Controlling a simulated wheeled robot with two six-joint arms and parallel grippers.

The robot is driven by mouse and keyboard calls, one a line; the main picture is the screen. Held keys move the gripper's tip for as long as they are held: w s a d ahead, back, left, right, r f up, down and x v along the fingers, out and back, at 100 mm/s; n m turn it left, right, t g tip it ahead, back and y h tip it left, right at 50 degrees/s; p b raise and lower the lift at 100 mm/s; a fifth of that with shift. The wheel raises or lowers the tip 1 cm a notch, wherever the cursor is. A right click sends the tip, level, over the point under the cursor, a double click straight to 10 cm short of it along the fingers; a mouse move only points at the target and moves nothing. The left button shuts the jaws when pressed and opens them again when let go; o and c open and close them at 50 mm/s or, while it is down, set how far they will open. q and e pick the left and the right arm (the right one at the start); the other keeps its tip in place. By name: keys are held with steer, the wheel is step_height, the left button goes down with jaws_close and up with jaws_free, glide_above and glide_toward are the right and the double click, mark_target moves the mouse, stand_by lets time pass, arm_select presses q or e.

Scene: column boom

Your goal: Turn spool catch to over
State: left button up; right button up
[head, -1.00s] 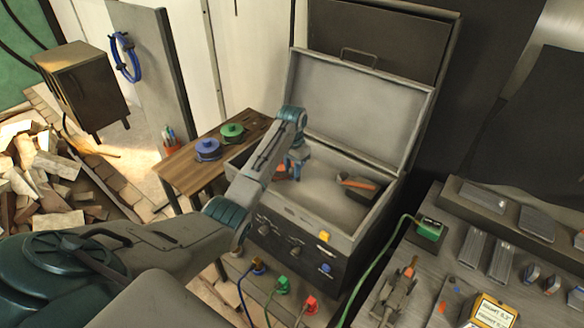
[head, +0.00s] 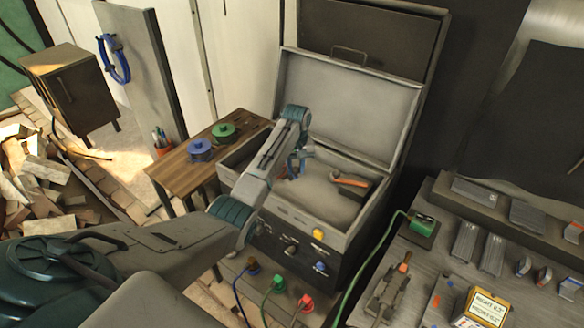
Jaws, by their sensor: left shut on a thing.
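My left arm reaches from the lower left into an open grey case with its lid raised (head: 355,95). My left gripper (head: 293,165) is inside the case at its left side. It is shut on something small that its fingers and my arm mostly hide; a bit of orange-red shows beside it. I take this to be the spool catch, but its position cannot be read. An orange-and-dark handle-like part (head: 352,182) lies to the right inside the case. My right gripper is not in view.
The case front has knobs, a yellow button (head: 318,234) and a blue one (head: 321,266). Blue (head: 201,150) and green (head: 224,131) spools stand on a wooden table (head: 180,175). A cluttered grey bench (head: 420,262) is at right. A green cable (head: 365,265) runs alongside.

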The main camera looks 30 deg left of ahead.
arm_select(q)
steer(key=shift+w+d+r+n, duration=0.15)
steer(key=shift+w+n, duration=0.3)
steer(key=shift+n, duration=0.7)
steer(key=shift+w+d+f+n, duration=0.15)
steer(key=shift+w+n, duration=0.25)
steer(key=shift+n, duration=0.7)
steer(key=shift+w+d+r+n, duration=0.15)
steer(key=shift+w+n, duration=0.3)
steer(key=shift+n, duration=0.7)
steer(key=o, duration=1)
step_height(320, 180, up, 11)
steer(key=b, duration=0.4)
steer(key=shift+f, duration=0.2)
